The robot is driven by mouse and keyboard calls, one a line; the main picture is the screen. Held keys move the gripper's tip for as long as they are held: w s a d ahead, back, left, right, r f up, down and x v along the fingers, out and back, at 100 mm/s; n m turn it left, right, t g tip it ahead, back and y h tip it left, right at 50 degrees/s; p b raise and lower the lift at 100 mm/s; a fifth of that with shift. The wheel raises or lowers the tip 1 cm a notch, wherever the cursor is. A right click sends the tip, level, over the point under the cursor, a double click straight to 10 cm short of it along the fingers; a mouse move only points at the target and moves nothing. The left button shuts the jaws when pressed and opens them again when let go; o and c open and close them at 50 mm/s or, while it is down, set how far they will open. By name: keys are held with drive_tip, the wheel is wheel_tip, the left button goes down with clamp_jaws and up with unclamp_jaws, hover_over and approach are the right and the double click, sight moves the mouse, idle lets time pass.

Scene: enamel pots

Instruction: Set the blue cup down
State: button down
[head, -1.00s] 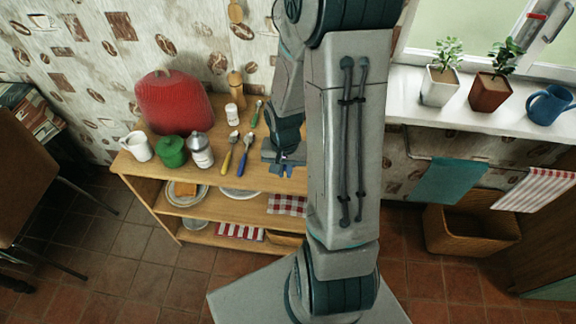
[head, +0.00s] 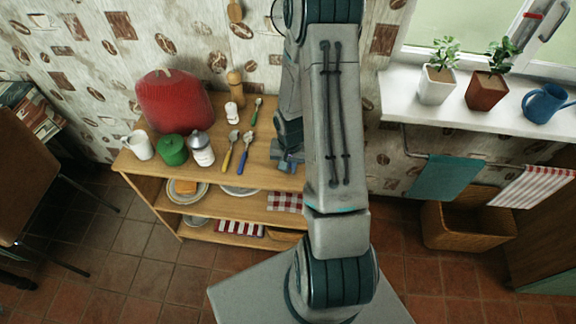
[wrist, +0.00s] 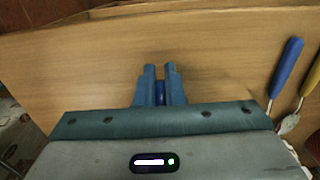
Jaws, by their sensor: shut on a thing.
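My gripper (wrist: 160,77) is shut on a small blue thing (wrist: 160,93), seen as a narrow strip between its fingers in the wrist view. I take it for the blue cup; its full shape is hidden. In the head view my gripper (head: 287,164) is over the right part of the wooden shelf top (head: 262,172), partly behind my arm. The cup cannot be made out there. I cannot tell whether it touches the wood.
A blue-handled spoon (head: 245,148) and a yellow-handled one (head: 228,150) lie to the left. A white canister (head: 202,152), green pot (head: 172,150), white mug (head: 138,145) and red cover (head: 175,100) stand farther left. Bare wood surrounds my gripper.

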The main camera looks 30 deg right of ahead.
drive_tip(key=shift+f, duration=0.1)
drive_tip(key=shift+f+b, duration=0.15)
drive_tip(key=shift+b, duration=0.15)
drive_tip(key=c, duration=1.5)
unclamp_jaws()
drive_tip(key=shift+c, duration=0.2)
drive_tip(key=shift+r, duration=0.2)
